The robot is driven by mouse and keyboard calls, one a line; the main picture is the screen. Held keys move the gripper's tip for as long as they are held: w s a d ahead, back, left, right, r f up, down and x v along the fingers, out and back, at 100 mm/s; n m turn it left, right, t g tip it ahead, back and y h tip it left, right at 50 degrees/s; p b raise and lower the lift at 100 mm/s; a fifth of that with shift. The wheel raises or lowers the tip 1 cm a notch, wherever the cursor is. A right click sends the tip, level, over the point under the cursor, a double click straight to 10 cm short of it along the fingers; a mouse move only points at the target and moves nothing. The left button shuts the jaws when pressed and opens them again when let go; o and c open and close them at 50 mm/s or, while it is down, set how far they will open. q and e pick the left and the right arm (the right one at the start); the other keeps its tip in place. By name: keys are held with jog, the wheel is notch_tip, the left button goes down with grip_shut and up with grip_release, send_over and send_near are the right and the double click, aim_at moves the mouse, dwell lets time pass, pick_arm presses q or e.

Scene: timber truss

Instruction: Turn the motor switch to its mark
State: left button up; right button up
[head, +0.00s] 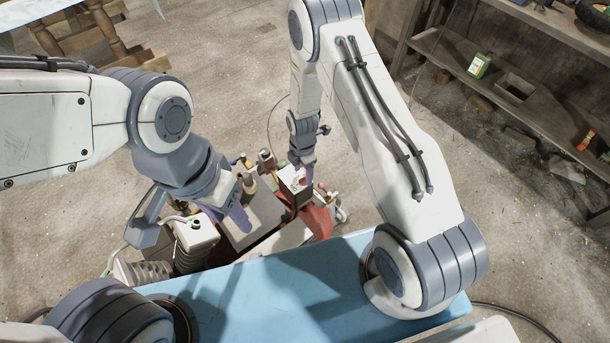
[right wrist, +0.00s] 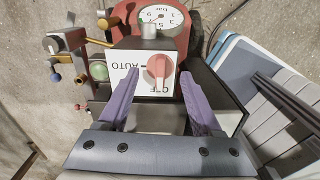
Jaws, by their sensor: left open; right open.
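The motor switch is a round red knob (right wrist: 159,67) on the white face of a box (right wrist: 124,85) in the right wrist view. The face has AUTO to the left of the knob, with a dark line beside it, and OFF below. The knob's pale pointer faces down to OFF. My right gripper (right wrist: 159,75) is open, its purple fingers on either side of the knob, apparently apart from it. In the head view my right gripper (head: 306,174) is at the switch box (head: 290,188). My left gripper (head: 234,217) is open over the machine, its fingers partly hidden.
A blue surface (head: 300,285) lies in front of the machine. A shelf (head: 480,75) with a green bottle (head: 479,65) stands at right. Open floor lies between.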

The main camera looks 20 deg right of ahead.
aim_at(303, 176)
jog(key=shift+r+p, duration=1.85)
jog(key=shift+r, duration=0.85)
jog(key=shift+f, duration=0.1)
